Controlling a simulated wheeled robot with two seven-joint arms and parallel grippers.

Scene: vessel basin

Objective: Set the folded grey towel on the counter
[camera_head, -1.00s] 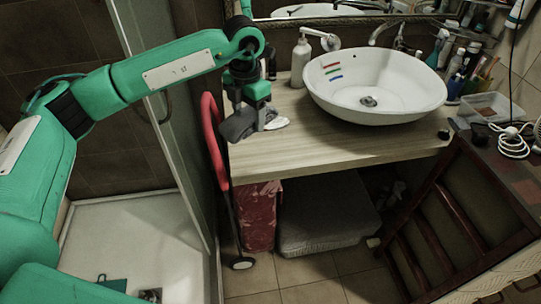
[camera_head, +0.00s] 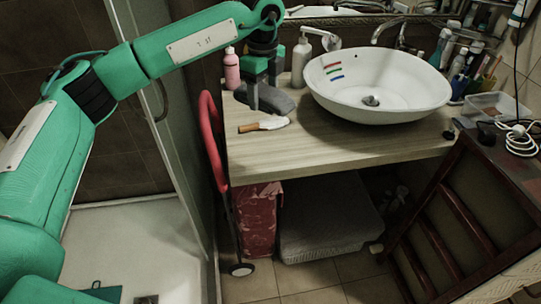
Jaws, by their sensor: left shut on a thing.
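The folded grey towel (camera_head: 276,101) is at the left back part of the wooden counter (camera_head: 330,155), left of the basin. My left gripper (camera_head: 262,97) points down and is shut on the towel. The gripper's fingers hide part of the towel. I cannot tell whether the towel's underside fully touches the counter. My right gripper is not in view.
A spatula-like tool with a wooden handle (camera_head: 248,128) lies in front of the towel. A pink bottle (camera_head: 231,70) and a white pump bottle (camera_head: 301,62) stand behind. The white basin (camera_head: 420,98) is to the right. The counter's front left is clear.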

